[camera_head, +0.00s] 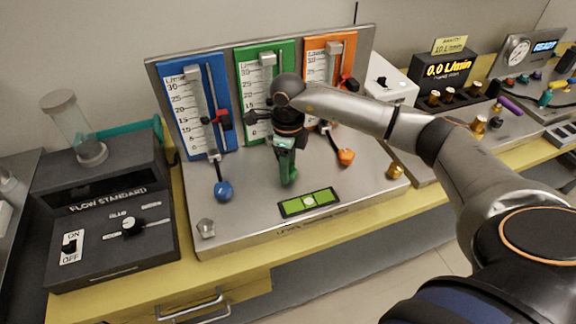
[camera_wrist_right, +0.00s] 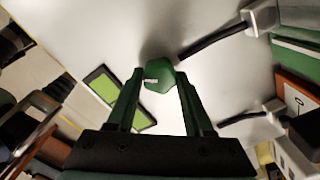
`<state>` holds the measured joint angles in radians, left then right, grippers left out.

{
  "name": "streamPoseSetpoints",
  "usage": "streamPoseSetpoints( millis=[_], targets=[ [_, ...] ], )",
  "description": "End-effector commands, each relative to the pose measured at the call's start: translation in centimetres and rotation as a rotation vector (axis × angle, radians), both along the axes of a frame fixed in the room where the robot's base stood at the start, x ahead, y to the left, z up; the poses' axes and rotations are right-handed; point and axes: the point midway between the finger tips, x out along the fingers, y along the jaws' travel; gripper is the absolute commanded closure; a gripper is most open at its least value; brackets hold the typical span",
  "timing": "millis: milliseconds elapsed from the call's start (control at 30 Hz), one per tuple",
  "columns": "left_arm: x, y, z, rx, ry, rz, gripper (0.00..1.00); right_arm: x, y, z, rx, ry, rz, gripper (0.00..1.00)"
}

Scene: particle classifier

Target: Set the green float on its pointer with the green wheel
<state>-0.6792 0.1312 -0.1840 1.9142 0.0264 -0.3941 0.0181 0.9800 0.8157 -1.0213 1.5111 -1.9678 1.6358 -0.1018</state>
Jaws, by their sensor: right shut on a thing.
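My right gripper (camera_head: 288,176) reaches down in front of the green flowmeter panel (camera_head: 243,75). In the right wrist view its two green fingers are closed on the green wheel (camera_wrist_right: 158,78), which has a small white mark. In the head view the gripper covers the wheel. The green panel has a scale and a metal-capped tube (camera_head: 267,62). A dark pointer (camera_head: 251,118) shows low at its left side. My arm hides the panel's lower right, and I cannot make out the green float. My left gripper is not in view.
The blue wheel (camera_head: 223,191) and orange wheel (camera_head: 346,157) stand on either side of my gripper. A green level (camera_head: 309,201) lies in front on the metal base. The flow display (camera_head: 447,70) reads 0.0 L/min. A black flow standard (camera_head: 105,210) stands left.

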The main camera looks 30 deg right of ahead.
Motion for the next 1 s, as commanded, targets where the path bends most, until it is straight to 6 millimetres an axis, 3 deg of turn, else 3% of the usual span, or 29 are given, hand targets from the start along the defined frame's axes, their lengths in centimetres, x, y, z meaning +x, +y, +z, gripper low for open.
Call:
streamPoseSetpoints(
  millis=[400, 1000],
  targets=[
    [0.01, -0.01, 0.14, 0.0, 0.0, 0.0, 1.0, 0.07, -0.07, 0.13, -0.001, -0.002, -0.244, 1.0],
    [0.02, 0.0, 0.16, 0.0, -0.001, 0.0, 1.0, 0.09, -0.08, 0.14, -0.001, -0.003, -0.298, 1.0]
  ],
)
